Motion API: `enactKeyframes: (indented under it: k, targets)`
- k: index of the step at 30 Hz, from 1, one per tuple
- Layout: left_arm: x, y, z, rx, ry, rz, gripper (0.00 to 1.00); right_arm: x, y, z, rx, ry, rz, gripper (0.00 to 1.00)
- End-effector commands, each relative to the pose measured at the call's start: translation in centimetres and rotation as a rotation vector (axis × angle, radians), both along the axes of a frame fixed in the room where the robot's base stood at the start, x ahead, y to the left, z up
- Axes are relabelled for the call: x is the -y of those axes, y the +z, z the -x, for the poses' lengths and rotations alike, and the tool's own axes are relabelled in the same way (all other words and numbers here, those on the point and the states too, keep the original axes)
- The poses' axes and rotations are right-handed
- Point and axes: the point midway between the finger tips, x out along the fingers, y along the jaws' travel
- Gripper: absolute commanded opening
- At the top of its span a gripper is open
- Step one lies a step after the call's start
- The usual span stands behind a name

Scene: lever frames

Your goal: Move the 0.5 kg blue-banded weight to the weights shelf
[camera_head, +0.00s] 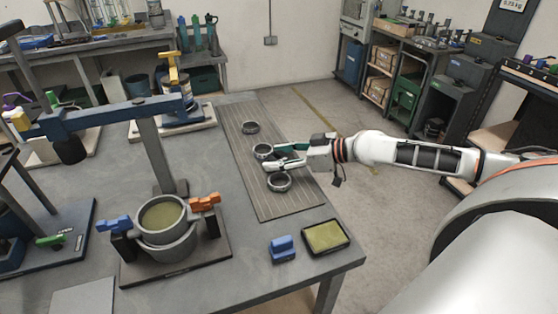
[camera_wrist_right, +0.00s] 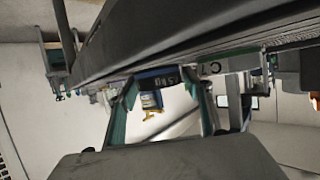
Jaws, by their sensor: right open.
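Several dark ring-shaped pieces lie on the grey ribbed mat (camera_head: 246,160): a far ring (camera_head: 251,127), a middle ring (camera_head: 263,150) and a near ring (camera_head: 280,183). I cannot make out a blue band on any of them. My right gripper (camera_head: 271,156) is open over the mat, its tips close to the middle ring; I cannot tell whether they touch. In the right wrist view the fingers (camera_wrist_right: 165,112) stand apart. A dark lettered patch with blue (camera_wrist_right: 158,80) shows between them, but I cannot tell whether it is the weight. My left gripper is not in view.
A rack with small coloured pieces (camera_head: 538,68) stands at the far right; it may be the weights shelf. A lever frame with a blue beam (camera_head: 110,116) and a round pot (camera_head: 165,240) occupy the table's left. A blue block (camera_head: 283,249) and a green-topped tray (camera_head: 326,237) sit near the front edge.

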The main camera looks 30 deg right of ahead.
Motion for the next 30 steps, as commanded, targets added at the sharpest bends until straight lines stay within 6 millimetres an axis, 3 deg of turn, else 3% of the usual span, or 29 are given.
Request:
enactKeyframes:
  k: [3, 8, 11, 22, 26, 30]
  targets:
    - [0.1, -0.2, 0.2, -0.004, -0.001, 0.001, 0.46, 0.0, 0.0, 0.0, 0.0, 0.0, 0.0, 0.5]
    - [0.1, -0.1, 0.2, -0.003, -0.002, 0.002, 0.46, 0.0, 0.0, 0.0, 0.0, 0.0, 0.0, 0.09]
    - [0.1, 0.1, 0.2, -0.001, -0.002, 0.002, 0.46, 0.0, 0.2, 0.0, 0.003, -0.001, -0.001, 0.0]
    - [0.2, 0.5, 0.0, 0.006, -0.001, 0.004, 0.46, 0.1, 1.2, -0.1, 0.006, 0.001, 0.0, 0.0]
    - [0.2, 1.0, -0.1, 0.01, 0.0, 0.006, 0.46, 0.1, 2.8, -0.1, 0.009, 0.0, 0.002, 0.0]
    - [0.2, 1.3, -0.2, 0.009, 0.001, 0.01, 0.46, 0.1, 5.7, -0.1, 0.011, 0.0, 0.002, 0.0]
